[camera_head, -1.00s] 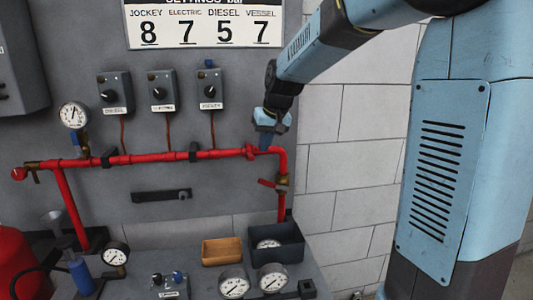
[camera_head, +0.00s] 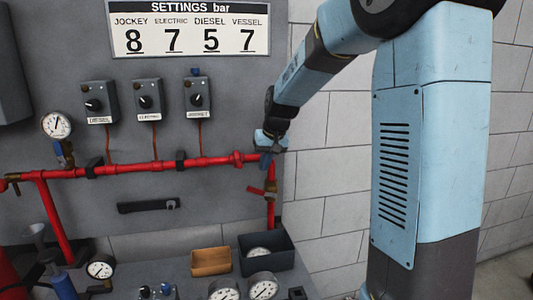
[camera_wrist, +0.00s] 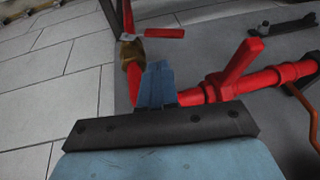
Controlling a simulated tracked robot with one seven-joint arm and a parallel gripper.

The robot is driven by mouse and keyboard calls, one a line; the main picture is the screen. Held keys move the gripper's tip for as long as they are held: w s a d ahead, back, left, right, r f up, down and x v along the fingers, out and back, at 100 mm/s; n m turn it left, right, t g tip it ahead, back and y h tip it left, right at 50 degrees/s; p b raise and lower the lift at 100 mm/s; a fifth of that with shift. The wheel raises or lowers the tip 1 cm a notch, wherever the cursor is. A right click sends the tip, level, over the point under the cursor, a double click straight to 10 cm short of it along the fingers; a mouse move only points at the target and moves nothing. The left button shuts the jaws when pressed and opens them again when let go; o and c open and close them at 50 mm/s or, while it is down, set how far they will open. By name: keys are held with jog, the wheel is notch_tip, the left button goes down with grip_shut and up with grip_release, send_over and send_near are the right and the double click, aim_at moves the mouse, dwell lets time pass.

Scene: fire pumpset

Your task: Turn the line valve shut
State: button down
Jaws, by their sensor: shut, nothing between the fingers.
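The line valve has a brass body (camera_wrist: 131,52) on the vertical red pipe, with a red lever (camera_wrist: 162,33) standing out crosswise to that pipe. In the head view the lever (camera_head: 258,191) points left, just below the pipe's corner. My gripper (camera_head: 266,160) is at that corner, above the lever and apart from it. In the wrist view my gripper's blue fingers (camera_wrist: 156,84) are shut and empty, in front of the pipe corner, which they partly hide. I cannot tell whether they touch the pipe.
A horizontal red pipe (camera_head: 130,168) runs along the grey panel, and a red bar (camera_wrist: 240,62) stands out beside it. An open dark bin (camera_head: 266,256), a tan box (camera_head: 211,262) and several gauges sit below. Switch boxes (camera_head: 148,100) hang above. Block wall stands right.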

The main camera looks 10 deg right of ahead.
send_over(261, 192)
notch_tip(261, 192, down, 6)
jog(key=r, duration=0.1)
jog(key=shift+s+a+f, duration=0.25)
jog(key=shift+a+f, duration=0.35)
jog(key=shift+a+f, duration=0.4)
jog(key=shift+a, duration=0.05)
jog(key=shift+r, duration=0.1)
jog(key=w+d+v, duration=0.1)
jog(key=v, duration=1.3)
jog(key=x, duration=1.4)
jog(key=shift+s, duration=0.3)
